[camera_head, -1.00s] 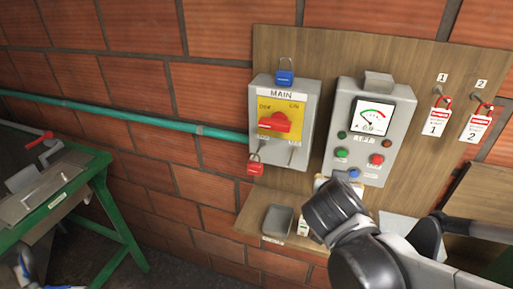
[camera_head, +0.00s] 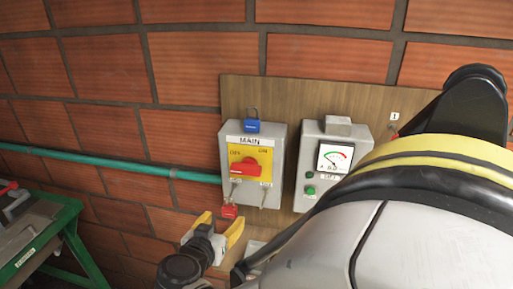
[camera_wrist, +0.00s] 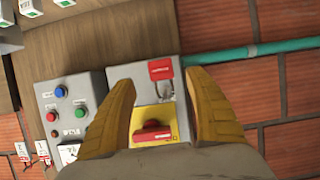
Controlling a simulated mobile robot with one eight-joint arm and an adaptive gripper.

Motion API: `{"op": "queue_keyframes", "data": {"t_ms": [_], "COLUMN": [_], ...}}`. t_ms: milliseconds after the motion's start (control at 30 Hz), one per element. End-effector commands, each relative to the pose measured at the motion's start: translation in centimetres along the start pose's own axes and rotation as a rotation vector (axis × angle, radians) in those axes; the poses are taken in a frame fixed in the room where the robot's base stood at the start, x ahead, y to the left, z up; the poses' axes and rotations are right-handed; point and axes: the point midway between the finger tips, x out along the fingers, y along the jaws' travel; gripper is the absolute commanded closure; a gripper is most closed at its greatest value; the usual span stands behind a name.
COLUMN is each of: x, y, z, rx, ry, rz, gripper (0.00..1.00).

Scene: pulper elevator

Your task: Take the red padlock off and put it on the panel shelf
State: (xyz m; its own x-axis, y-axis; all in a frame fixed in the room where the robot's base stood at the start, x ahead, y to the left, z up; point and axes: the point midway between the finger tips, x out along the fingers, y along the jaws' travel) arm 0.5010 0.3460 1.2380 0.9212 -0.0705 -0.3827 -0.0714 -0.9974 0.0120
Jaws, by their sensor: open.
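The red padlock (camera_head: 229,211) hangs by its shackle at the lower left of the grey MAIN switch box (camera_head: 270,191). In the wrist view the red padlock (camera_wrist: 160,69) shows between the fingertips, with its shackle over the box's edge. My gripper (camera_head: 220,223) is open, its yellow fingers just in front of and below the padlock. In the wrist view the fingers of my gripper (camera_wrist: 158,88) stand either side of the padlock, apart from it. The panel shelf is mostly hidden behind my arm in the head view.
A meter box (camera_head: 308,165) with buttons stands to the right. A teal pipe (camera_head: 110,166) runs left along the wall. A green bench (camera_head: 63,217) is at left.

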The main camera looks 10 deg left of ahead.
Motion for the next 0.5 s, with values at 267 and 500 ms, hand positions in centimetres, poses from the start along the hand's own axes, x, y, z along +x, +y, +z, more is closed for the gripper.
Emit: {"op": "queue_keyframes", "data": {"t_ms": [267, 500], "x": [2.3, 5.8], "y": [-0.1, -0.3], "z": [-0.8, -1.3], "rx": [0.003, 0.003], "ry": [0.000, 0.000], "rz": [0.004, 0.004], "gripper": [0.37, 0.37]}}
